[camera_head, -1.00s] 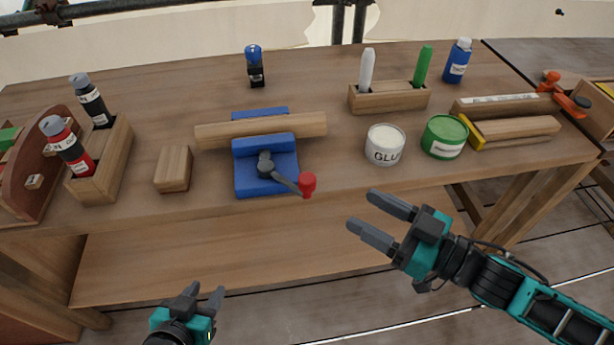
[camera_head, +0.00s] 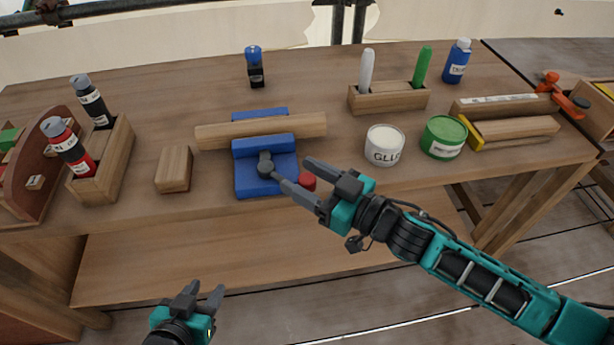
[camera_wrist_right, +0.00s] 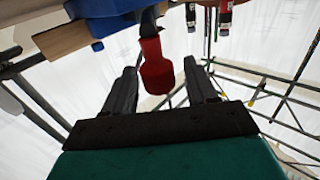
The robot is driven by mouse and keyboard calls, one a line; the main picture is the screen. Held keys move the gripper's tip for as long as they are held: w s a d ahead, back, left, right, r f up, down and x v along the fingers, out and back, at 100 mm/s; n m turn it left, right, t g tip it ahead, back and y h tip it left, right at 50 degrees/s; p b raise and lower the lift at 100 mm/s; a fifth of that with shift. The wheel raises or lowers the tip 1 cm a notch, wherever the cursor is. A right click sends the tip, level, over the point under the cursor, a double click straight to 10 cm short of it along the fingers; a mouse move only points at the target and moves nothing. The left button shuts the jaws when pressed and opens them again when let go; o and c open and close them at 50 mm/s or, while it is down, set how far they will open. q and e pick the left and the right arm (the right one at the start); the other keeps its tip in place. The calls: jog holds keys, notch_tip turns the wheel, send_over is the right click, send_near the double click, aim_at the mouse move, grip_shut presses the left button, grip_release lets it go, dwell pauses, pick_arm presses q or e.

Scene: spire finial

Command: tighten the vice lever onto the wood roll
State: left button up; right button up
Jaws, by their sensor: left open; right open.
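The blue vice (camera_head: 250,181) stands near the table's front edge with the round wood roll (camera_head: 222,134) lying across it, between its blue jaws. Its grey lever (camera_head: 265,166) ends in a red knob (camera_head: 308,180). My right gripper (camera_head: 299,178) is open at the knob, with a finger hiding part of the lever in the head view. In the right wrist view the red knob (camera_wrist_right: 156,68) sits between the two open fingers (camera_wrist_right: 159,88); contact cannot be told. My left gripper (camera_head: 204,293) is open and empty, low in front of the table.
A glue tub (camera_head: 385,146) and a green tub (camera_head: 443,137) stand right of the vice. A wood block (camera_head: 173,169) and a bottle holder (camera_head: 104,165) stand to its left. A pen holder (camera_head: 389,98) is behind.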

jog(key=shift+c, duration=0.3)
grip_shut()
dwell(0.3)
